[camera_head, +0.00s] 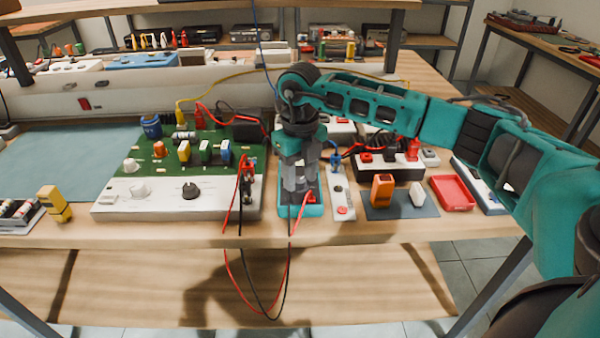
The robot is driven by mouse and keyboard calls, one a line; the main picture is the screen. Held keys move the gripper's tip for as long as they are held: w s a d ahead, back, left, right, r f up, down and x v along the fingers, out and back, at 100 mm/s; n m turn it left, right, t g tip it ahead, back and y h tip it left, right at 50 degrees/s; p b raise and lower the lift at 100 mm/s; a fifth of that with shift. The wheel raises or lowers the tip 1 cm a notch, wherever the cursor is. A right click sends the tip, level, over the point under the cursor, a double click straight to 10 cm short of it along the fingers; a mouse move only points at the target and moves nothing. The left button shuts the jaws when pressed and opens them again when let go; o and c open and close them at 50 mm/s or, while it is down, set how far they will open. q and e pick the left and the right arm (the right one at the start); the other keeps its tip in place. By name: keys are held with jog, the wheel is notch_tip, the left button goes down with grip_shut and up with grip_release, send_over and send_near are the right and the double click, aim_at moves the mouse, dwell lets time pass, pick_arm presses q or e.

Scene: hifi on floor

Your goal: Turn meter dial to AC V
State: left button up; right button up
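The meter (284,211) has a teal-blue case and lies near the front edge of the bench, just right of the white and green circuit board unit (130,209). My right gripper (299,190) points straight down over the meter, with its fingertips at the meter's face. The fingers and wrist hide the dial and most of the face, so I cannot read the dial's setting or tell whether the fingers grip it. A red plug (310,196) shows at the meter's lower right. My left gripper is not in view.
Red and black leads (284,262) hang over the bench's front edge. A white strip with red buttons (342,195) stands close on the right. Further right are an orange device (382,190) and a red tray (453,192).

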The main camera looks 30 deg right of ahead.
aim_at(300, 179)
jog(key=shift+o, duration=0.7)
jog(key=shift+r, duration=0.1)
pick_arm(q)
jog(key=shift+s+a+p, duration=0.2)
jog(key=shift+p, duration=0.25)
pick_arm(e)
notch_tip(300, 179, up, 13)
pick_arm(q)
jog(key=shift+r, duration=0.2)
